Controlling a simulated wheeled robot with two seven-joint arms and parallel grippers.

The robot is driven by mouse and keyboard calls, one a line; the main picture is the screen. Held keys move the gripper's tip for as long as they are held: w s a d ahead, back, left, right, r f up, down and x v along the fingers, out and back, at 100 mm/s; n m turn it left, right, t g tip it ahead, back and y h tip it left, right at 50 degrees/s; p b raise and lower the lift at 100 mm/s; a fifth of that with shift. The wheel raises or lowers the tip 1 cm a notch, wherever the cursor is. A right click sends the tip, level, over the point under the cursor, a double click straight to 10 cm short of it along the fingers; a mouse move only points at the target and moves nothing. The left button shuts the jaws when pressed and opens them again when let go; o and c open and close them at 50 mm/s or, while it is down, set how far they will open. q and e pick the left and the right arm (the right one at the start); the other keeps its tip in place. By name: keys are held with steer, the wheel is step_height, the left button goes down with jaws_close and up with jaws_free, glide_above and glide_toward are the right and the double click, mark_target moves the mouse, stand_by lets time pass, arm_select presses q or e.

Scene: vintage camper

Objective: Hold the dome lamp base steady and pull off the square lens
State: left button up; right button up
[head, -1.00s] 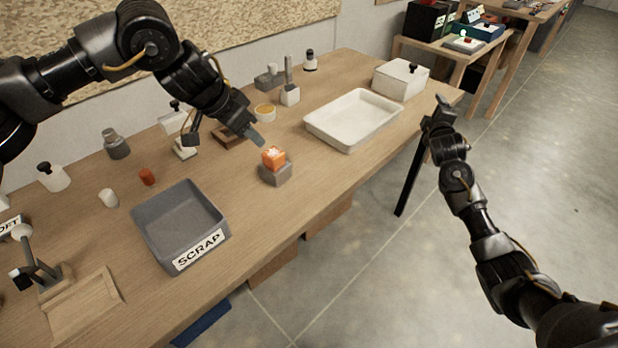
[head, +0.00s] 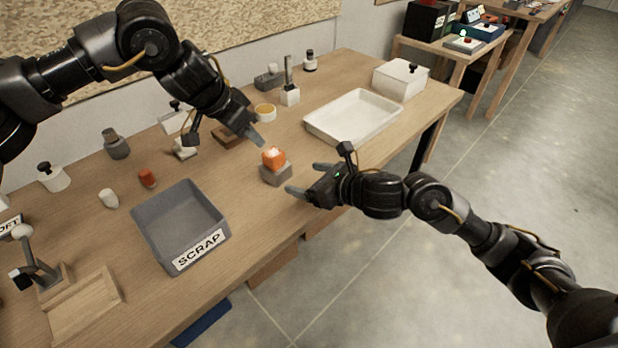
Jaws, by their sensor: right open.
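The dome lamp stands on the wooden table. Its grey base (head: 275,176) is a small block, and the orange square lens (head: 273,158) sits on top of it. My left gripper (head: 258,139) is just above and to the left of the lens, apart from it. Its fingers overlap in this view, so their gap does not show. My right gripper (head: 306,178) is open and empty at the table's front edge, to the right of the base. Its fingers point left towards the base without touching it.
A grey SCRAP bin (head: 157,241) stands to the left. A white tray (head: 314,127) lies behind on the right, near a white lidded box (head: 400,80). Small parts stand along the back. The table (head: 250,240) is bare between the bin and the lamp.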

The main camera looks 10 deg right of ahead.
mark_target(284, 173)
steer(key=x, duration=1.1)
